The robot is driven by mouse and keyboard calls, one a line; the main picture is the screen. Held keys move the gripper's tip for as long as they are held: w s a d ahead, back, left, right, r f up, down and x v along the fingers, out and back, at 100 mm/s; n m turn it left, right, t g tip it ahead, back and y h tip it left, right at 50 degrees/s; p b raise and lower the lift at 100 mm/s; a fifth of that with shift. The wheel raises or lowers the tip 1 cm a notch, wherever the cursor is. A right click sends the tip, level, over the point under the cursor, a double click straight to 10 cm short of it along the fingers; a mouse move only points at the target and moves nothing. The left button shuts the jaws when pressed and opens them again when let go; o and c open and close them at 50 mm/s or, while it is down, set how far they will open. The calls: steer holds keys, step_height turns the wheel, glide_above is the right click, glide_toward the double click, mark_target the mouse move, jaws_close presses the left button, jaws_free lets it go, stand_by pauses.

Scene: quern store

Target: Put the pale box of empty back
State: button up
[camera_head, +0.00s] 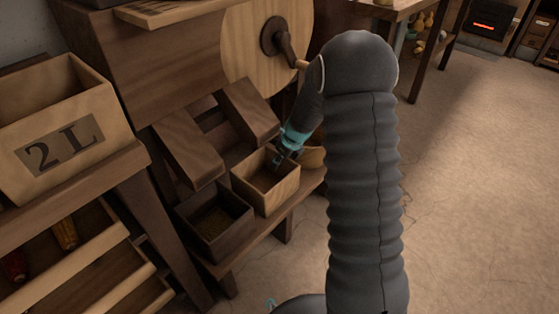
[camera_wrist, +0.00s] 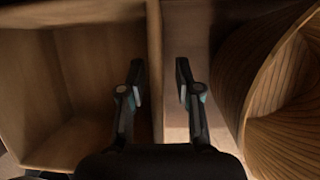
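The pale box (camera_head: 267,194) stands on a low wooden ledge, upright, and its inside looks empty. In the wrist view the pale box (camera_wrist: 80,90) fills the left side, with its wall running up the middle. My gripper (camera_head: 281,158) is at the box's far right wall. In the wrist view my gripper (camera_wrist: 160,78) is open, with one finger on the inner side of that wall and one on the outer side. A gap shows between the fingers and the wall. I cannot tell how deep the fingertips reach.
A dark box (camera_head: 215,226) with grainy contents stands left of the pale box. Wooden chutes (camera_head: 188,152) slope down behind both. A striped round basket (camera_wrist: 285,100) is close on the gripper's right. A box marked 2L (camera_head: 62,145) is at left. Open floor (camera_head: 470,180) lies right.

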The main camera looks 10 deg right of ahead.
steer(key=s+d+r+n+p, duration=0.1)
steer(key=s+r+n, duration=0.25)
steer(key=r, duration=0.55)
steer(key=s+r+n+p, duration=0.2)
steer(key=s+r, duration=0.3)
steer(key=r, duration=0.5)
steer(key=s+r+n+h, duration=0.1)
steer(key=s+r+n, duration=0.2)
steer(key=s+n, duration=0.4)
steer(key=s+r+n+t+h, duration=0.1)
steer(key=s+r+n, duration=0.2)
steer(key=s+n, duration=0.5)
steer(key=s+a+r+n+t, duration=0.1)
steer(key=s+r+n, duration=0.2)
steer(key=s+n, duration=0.5)
steer(key=s, duration=0.4)
steer(key=shift+s+r+h, duration=0.3)
steer(key=shift+r+h, duration=0.1)
step_height(320, 180, up, 5)
steer(key=p, duration=0.5)
steer(key=shift+r, duration=0.2)
